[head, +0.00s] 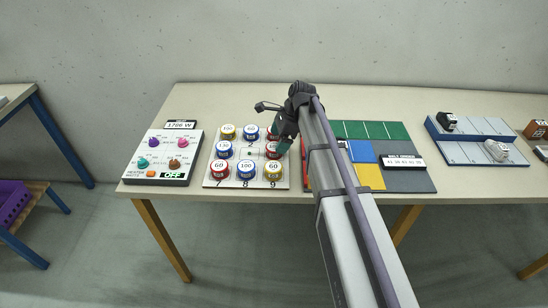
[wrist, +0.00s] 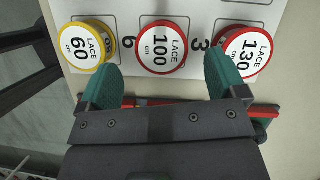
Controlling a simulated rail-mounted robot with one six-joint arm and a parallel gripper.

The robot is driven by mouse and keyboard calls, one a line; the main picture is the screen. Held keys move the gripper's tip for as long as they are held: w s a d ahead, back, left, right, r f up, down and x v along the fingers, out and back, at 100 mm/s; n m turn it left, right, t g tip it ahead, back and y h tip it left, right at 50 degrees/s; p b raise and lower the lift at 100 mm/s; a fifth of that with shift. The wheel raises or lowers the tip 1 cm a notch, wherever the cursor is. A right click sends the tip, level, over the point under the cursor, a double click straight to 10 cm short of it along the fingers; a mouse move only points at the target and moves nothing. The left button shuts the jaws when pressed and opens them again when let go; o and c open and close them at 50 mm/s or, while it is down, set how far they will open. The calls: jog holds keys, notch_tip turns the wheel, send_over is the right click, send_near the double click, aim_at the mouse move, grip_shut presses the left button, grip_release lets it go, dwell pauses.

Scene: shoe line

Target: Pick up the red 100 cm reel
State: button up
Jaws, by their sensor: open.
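The red 100 cm reel (wrist: 162,48) stands at slot 6 on the white numbered board (wrist: 200,12), label up, in the middle of the wrist view. In the head view the red reel (head: 271,151) is partly hidden by my gripper (head: 282,143). My gripper (wrist: 163,72) is open and empty. Its green fingertips appear on either side of the reel's near part, with gaps to both sides. I cannot tell how far above the board they are.
A yellow 60 cm reel (wrist: 88,46) and a red 130 cm reel (wrist: 243,52) flank it, the latter close to a fingertip. A control panel (head: 166,157) stands left of the board. Coloured mats (head: 371,131) lie to the right.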

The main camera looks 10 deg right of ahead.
aim_at(274, 147)
jog(key=b+x, duration=0.5)
jog(key=shift+w+f, duration=0.1)
jog(key=shift+a+r, duration=0.15)
jog(key=shift+r, duration=0.05)
jog(key=c, duration=1)
jog(key=shift+p, duration=0.3)
notch_tip(274, 147, up, 10)
jog(key=p, duration=1)
jog(key=shift+r, duration=0.15)
